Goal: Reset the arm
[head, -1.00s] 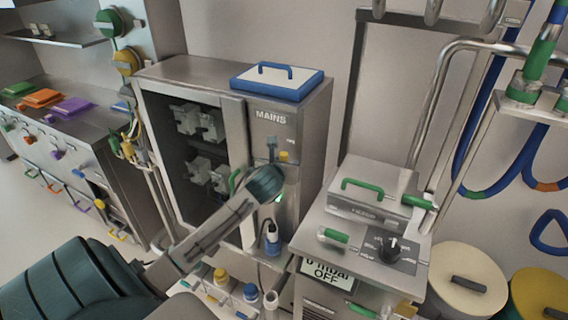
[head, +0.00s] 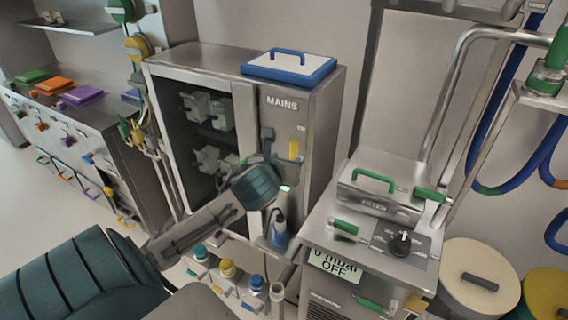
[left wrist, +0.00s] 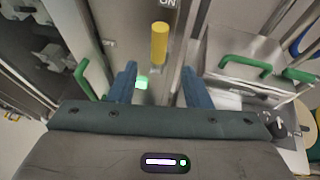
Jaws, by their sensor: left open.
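My left arm reaches in from the lower left of the head view, and its gripper (head: 279,168) is in front of the grey MAINS cabinet (head: 318,125). In the left wrist view the two blue fingers (left wrist: 157,88) stand apart with nothing between them. A yellow handle (left wrist: 159,44) on the cabinet front is ahead of the fingers, and a small green light (left wrist: 141,83) glows between them. The yellow handle also shows in the head view (head: 294,149), just right of the gripper. My right gripper is not seen.
A machine with a FILTER box (head: 375,204), a black knob (head: 400,242) and a "0 mbar OFF" display (head: 335,265) stands to the right. Bottles with coloured caps (head: 228,268) are below the arm. A counter with coloured lids (head: 80,96) is at the left.

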